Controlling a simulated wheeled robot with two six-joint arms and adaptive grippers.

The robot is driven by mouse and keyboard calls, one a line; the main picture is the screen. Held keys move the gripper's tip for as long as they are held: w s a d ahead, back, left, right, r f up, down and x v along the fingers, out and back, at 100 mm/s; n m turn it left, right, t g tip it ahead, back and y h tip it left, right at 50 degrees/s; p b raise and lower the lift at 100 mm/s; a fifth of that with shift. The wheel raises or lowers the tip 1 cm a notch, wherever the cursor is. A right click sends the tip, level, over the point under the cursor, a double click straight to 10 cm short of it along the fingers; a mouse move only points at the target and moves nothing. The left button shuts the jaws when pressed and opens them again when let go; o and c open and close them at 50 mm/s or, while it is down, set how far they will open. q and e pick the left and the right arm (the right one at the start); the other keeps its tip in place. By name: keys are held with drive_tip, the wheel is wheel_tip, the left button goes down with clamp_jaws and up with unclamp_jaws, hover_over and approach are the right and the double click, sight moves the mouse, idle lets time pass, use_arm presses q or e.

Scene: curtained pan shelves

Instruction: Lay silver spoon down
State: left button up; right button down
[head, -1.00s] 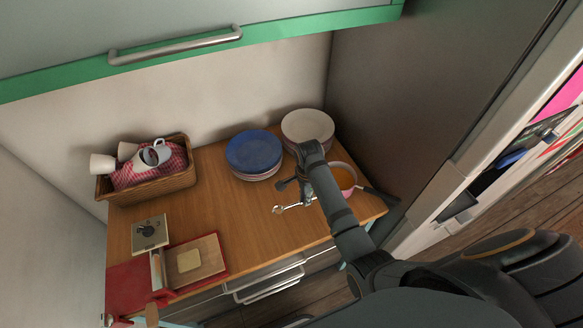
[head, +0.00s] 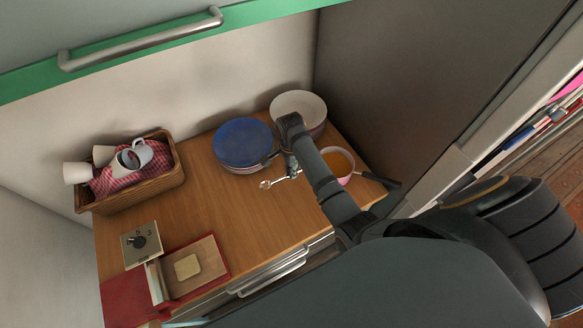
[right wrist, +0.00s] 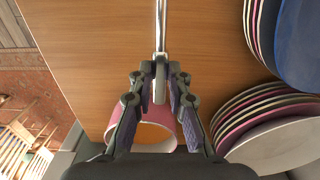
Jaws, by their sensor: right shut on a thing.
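The silver spoon is held in my right gripper (head: 291,165), its bowl end (head: 265,184) pointing left over the wooden counter in the head view. In the right wrist view the thin spoon shaft (right wrist: 161,25) runs away from the closed fingertips (right wrist: 160,70). I cannot tell whether the spoon touches the counter. The right arm partly hides the gripper's surroundings in the head view. My left gripper is not in view.
Blue-topped plates (head: 243,140) and white-topped plates (head: 298,103) stand close behind the gripper. A wicker basket with cups (head: 150,190) is at left. The middle counter (head: 215,205) is clear.

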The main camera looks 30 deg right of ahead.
wheel_tip(320, 180, down, 3)
drive_tip(key=shift+f+b, duration=0.2)
drive_tip(key=shift+b, duration=0.35)
drive_tip(key=shift+f, duration=0.3)
drive_tip(key=shift+f+b, duration=0.35)
drive_tip(key=shift+f, duration=0.1)
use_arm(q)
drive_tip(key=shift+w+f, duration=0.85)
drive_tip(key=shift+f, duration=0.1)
use_arm(e)
drive_tip(key=c, duration=1.6)
unclamp_jaws()
drive_tip(key=o, duration=0.6)
drive_tip(key=shift+c, duration=0.2)
